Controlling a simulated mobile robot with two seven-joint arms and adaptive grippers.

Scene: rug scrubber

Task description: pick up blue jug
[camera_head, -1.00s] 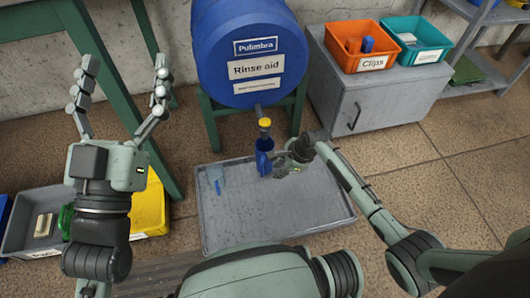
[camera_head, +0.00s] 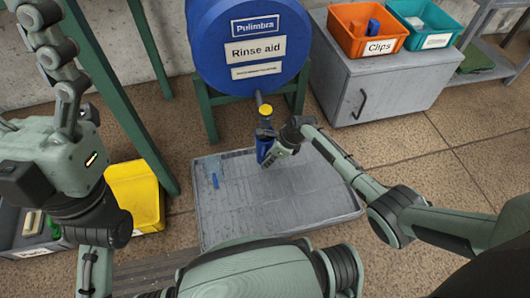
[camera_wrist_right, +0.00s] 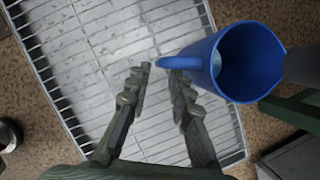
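The blue jug (camera_head: 262,148) stands on the grey grated tray, under the yellow-topped tap (camera_head: 265,111) of the blue drum. In the right wrist view the jug (camera_wrist_right: 252,62) is seen from above, its handle (camera_wrist_right: 172,62) toward my fingers. My right gripper (camera_wrist_right: 158,78) is open, and its fingertips are close to the handle. I cannot tell whether they touch it. In the head view my right gripper (camera_head: 274,152) is just right of the jug and partly hides it. My left gripper (camera_head: 58,60) is raised at the upper left, away from the jug, its fingers partly overlapping.
The blue drum (camera_head: 245,40) sits on a green stand (camera_head: 207,118). A grey cabinet (camera_head: 400,88) carries orange and teal bins. A yellow bin (camera_head: 138,195) is left of the tray.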

